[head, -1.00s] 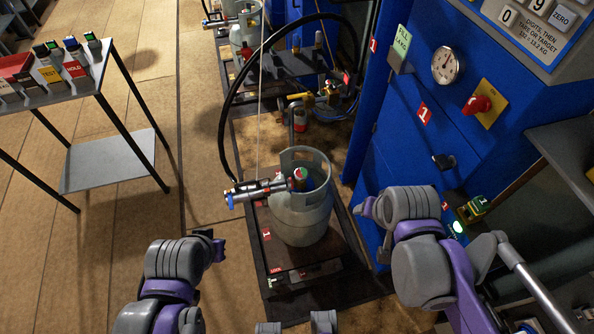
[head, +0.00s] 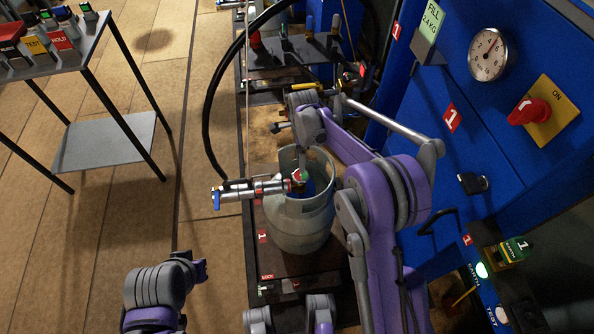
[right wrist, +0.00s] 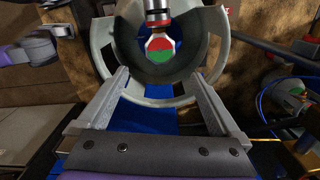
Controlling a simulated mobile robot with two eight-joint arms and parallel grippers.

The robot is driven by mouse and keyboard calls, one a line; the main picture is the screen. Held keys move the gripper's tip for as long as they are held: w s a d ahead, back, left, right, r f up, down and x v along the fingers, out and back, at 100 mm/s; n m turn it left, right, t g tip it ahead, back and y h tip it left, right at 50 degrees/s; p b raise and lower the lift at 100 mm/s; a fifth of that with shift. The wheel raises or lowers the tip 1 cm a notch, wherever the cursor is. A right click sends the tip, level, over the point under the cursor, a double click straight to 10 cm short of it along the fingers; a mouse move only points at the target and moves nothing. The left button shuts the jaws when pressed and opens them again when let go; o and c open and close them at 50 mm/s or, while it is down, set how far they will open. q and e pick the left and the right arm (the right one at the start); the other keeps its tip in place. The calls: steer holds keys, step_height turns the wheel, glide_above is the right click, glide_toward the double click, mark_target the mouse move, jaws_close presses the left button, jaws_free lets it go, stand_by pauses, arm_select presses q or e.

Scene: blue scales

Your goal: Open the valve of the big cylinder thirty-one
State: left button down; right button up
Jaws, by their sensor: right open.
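A grey-white gas cylinder (head: 298,220) with an open collar stands upright on the dark scale platform (head: 262,258) marked 1. The number thirty-one cannot be read on it. Its red and green valve knob (head: 297,178) sits inside the collar and also shows in the right wrist view (right wrist: 160,48). A silver filling connector (head: 250,189) with a blue lever reaches the valve from the left. My right gripper (right wrist: 160,82) is open and empty above the collar, its fingers pointing toward the knob. My left gripper (head: 197,270) is low at the left, clear of the cylinder; its jaws cannot be made out.
The blue cabinet (head: 420,135) on the right carries a gauge (head: 487,54), a red switch (head: 530,111) and a fill card reading 2.4 kg (head: 432,22). A black hose (head: 212,115) arches behind the connector. A table (head: 80,62) with tags stands at far left.

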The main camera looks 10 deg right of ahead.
mark_target(301, 175)
step_height(301, 175, down, 11)
steer(key=shift+r+b, duration=0.1)
steer(key=shift+b, duration=0.45)
steer(key=c, duration=1.2)
